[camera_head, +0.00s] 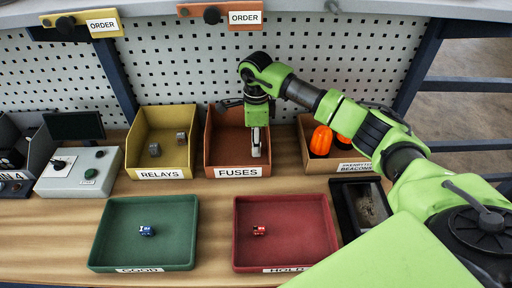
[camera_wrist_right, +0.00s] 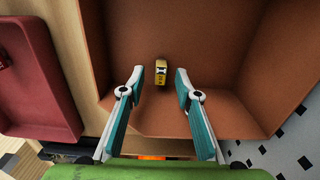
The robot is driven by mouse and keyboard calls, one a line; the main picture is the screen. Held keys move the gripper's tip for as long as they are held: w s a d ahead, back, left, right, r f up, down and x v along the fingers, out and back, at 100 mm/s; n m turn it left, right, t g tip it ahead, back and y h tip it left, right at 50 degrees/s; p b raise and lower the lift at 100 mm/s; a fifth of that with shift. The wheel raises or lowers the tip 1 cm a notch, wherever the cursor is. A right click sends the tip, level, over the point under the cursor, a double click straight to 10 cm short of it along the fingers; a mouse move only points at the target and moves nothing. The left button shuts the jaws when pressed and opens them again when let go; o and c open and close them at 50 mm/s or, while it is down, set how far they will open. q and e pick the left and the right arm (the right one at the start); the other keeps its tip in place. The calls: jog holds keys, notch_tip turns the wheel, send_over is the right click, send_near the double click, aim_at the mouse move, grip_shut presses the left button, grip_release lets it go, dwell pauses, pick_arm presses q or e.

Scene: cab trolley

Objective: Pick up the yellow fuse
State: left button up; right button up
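The yellow fuse (camera_wrist_right: 161,71) lies on the floor of the brown bin (camera_wrist_right: 215,45) in the right wrist view. In the head view this bin (camera_head: 222,150) carries the label FUSES, and I cannot make out the fuse there. My right gripper (camera_head: 256,143) reaches down into the bin from above. In the wrist view the right gripper (camera_wrist_right: 160,82) is open, its two fingers apart with the fuse showing between their tips. I cannot tell how far above the fuse the tips are. My left gripper is not in view.
The yellow RELAYS bin (camera_head: 184,158) stands left of the fuse bin, and the beacons box (camera_head: 318,160) stands to the right. In front are a green GOOD tray (camera_head: 110,240) with a blue piece and a red HOLD tray (camera_head: 310,245) with a red piece.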

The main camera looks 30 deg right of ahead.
jog(key=shift+f, duration=1.25)
grip_shut()
